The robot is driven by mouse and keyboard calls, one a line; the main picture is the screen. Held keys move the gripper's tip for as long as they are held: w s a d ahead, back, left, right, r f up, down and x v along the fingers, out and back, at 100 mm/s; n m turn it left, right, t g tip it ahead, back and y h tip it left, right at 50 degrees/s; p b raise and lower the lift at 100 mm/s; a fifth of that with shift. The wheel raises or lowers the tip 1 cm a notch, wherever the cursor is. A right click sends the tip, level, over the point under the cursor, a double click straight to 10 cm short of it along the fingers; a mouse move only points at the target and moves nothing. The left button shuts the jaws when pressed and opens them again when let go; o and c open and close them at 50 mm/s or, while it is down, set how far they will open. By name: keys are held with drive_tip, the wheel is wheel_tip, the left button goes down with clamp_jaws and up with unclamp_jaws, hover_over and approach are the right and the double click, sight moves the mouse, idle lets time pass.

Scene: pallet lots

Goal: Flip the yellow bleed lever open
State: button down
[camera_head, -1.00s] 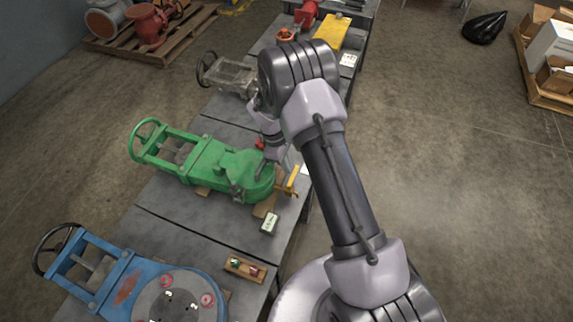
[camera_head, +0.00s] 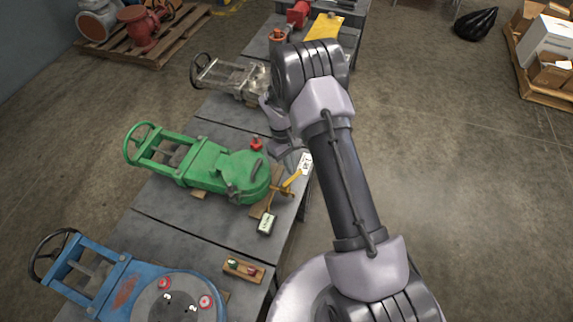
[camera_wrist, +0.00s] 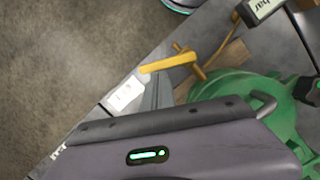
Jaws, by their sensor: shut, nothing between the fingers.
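The yellow bleed lever (camera_head: 293,179) is at the right end of the green valve (camera_head: 222,173), over the bench's right edge. In the wrist view the lever (camera_wrist: 168,63) sits on a brass fitting and points left, toward a white tag (camera_wrist: 123,93). In the head view it slants up and right from the fitting. My gripper (camera_wrist: 156,94) is shut and empty, just below the lever in the wrist view; I cannot tell if they touch. In the head view my wrist partly hides the fingers, above the lever.
A small gauge box (camera_head: 267,224) lies in front of the lever. A red knob (camera_head: 256,144) stands behind the green valve. A blue valve (camera_head: 150,291) and a wooden block with buttons (camera_head: 244,269) are nearer.

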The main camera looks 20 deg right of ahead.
sight(297, 175)
drive_tip(key=m, duration=0.2)
drive_tip(key=s+d+m+y, duration=0.1)
drive_tip(key=s+d+m, duration=0.1)
drive_tip(key=m, duration=0.1)
drive_tip(key=shift+m, duration=0.3)
drive_tip(key=s+m, duration=0.1)
drive_tip(key=m, duration=0.1)
drive_tip(key=s+m+y, duration=0.1)
drive_tip(key=m, duration=0.1)
drive_tip(key=shift+d, duration=0.2)
drive_tip(key=shift+a, duration=0.15)
drive_tip(key=shift+w+a, duration=0.1)
drive_tip(key=shift+a, duration=0.6)
